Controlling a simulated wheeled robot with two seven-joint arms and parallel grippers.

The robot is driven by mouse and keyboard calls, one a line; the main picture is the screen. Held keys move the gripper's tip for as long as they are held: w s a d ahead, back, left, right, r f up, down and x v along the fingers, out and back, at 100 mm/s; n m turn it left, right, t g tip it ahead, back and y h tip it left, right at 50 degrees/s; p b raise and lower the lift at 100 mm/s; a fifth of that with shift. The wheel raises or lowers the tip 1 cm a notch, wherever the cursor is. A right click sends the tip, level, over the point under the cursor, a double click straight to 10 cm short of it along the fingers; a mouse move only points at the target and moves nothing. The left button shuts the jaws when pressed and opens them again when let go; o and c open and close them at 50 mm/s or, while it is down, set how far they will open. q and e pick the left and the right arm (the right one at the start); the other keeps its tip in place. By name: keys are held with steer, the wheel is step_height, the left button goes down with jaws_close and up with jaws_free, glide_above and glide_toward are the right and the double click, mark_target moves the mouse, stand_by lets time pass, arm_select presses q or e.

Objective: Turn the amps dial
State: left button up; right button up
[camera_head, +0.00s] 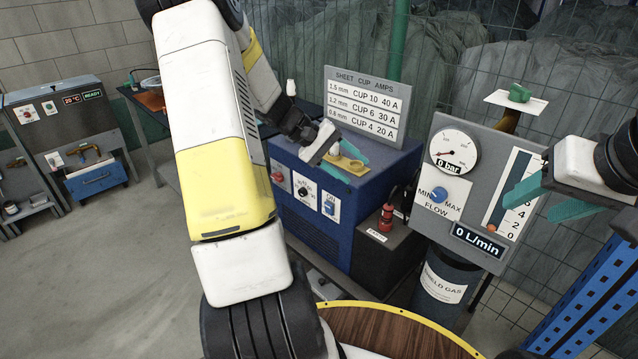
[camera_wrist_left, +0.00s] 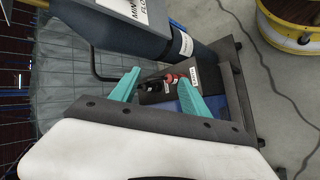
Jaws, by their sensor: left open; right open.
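The blue welding machine (camera_head: 330,238) stands in the middle of the head view. Its front carries a white plate with a dark round dial (camera_head: 304,191), which I take to be the amps dial; its markings are too small to read. My left gripper (camera_head: 355,163) is open and empty above the machine's top, behind and above the dial, apart from it. In the left wrist view the open fingers (camera_wrist_left: 160,76) frame a red fitting (camera_wrist_left: 173,78) beyond them; the dial does not show there. My right gripper (camera_head: 525,204) is open, in front of the gas flow panel.
A chart (camera_head: 365,107) pairs sheet, cup and amps. A red knob (camera_head: 279,177) and blue switch (camera_head: 329,205) flank the dial. The gas panel (camera_head: 462,185) with its blue flow knob (camera_head: 438,195) stands right. A round wooden-topped table (camera_head: 395,335) is in front.

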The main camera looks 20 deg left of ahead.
arm_select(q)
steer(key=w+a+f+n+t+h, duration=0.2)
steer(key=w+a+f+n+t, duration=0.4)
steer(key=a+f, duration=0.65)
steer(key=n+t+y, duration=0.5)
steer(key=n+t, duration=0.2)
steer(key=n, duration=0.1)
glide_toward(301, 194)
steer(key=w, duration=0.1)
steer(key=x, duration=0.7)
steer(key=shift+w+d, duration=0.2)
steer(key=shift+c, duration=0.2)
jaws_close()
